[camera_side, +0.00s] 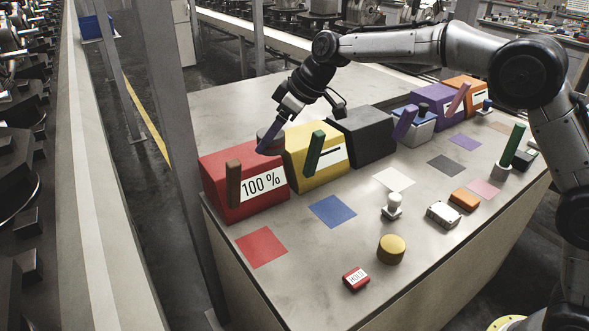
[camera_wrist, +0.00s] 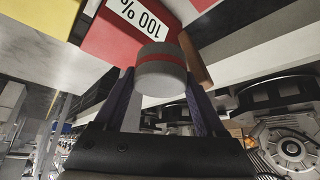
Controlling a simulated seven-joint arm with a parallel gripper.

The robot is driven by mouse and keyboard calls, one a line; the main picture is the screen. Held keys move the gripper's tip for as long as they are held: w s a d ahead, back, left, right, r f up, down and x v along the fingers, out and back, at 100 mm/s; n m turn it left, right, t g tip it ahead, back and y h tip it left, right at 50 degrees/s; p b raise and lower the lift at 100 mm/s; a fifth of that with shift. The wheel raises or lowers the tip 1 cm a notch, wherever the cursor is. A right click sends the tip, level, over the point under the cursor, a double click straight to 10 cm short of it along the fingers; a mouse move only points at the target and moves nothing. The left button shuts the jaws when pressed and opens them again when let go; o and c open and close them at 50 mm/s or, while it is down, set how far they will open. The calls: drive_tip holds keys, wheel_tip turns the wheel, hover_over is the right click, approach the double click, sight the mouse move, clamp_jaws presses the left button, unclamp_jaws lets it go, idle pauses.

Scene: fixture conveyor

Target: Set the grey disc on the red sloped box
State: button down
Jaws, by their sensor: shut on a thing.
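The red sloped box (camera_side: 222,172) stands at the left end of the table, with a "100 %" label on its sloped front and a brown bar upright against it. My gripper (camera_side: 270,143) is at the upper right part of this box, beside the yellow box. It is shut on the grey disc (camera_side: 264,133), which shows in the wrist view (camera_wrist: 160,78) as a grey cylinder with a red band between my two purple fingers. The red box (camera_wrist: 108,42) appears behind the disc there. I cannot tell whether the disc touches the box.
A yellow box (camera_side: 299,171) with a green bar stands close to the right, then a black box (camera_side: 364,142). Coloured squares, including a red one (camera_side: 261,247), lie in front. A yellow cylinder (camera_side: 391,250) and a small red block (camera_side: 355,279) stand near the front edge.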

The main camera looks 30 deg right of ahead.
sight(232, 154)
drive_tip(key=shift+w+a+f+m+t+h, duration=0.2)
drive_tip(key=shift+w+f+m+h, duration=0.3)
drive_tip(key=shift+w, duration=1.9)
drive_tip(key=shift+w+a+f+m+t+h, duration=0.2)
drive_tip(key=shift+w+f+m, duration=0.55)
drive_tip(key=shift+w, duration=1.6)
drive_tip(key=shift+w+a+f+m+t+h, duration=0.1)
drive_tip(key=shift+w+a+f+m+h, duration=0.45)
drive_tip(key=shift+w, duration=1.85)
drive_tip(key=shift+d+y, duration=0.25)
drive_tip(key=shift+w+a+f, duration=0.15)
drive_tip(key=shift+a+f, duration=0.05)
drive_tip(key=shift+f, duration=0.9)
drive_tip(key=shift+f, duration=1.15)
drive_tip(key=shift+f, duration=0.55)
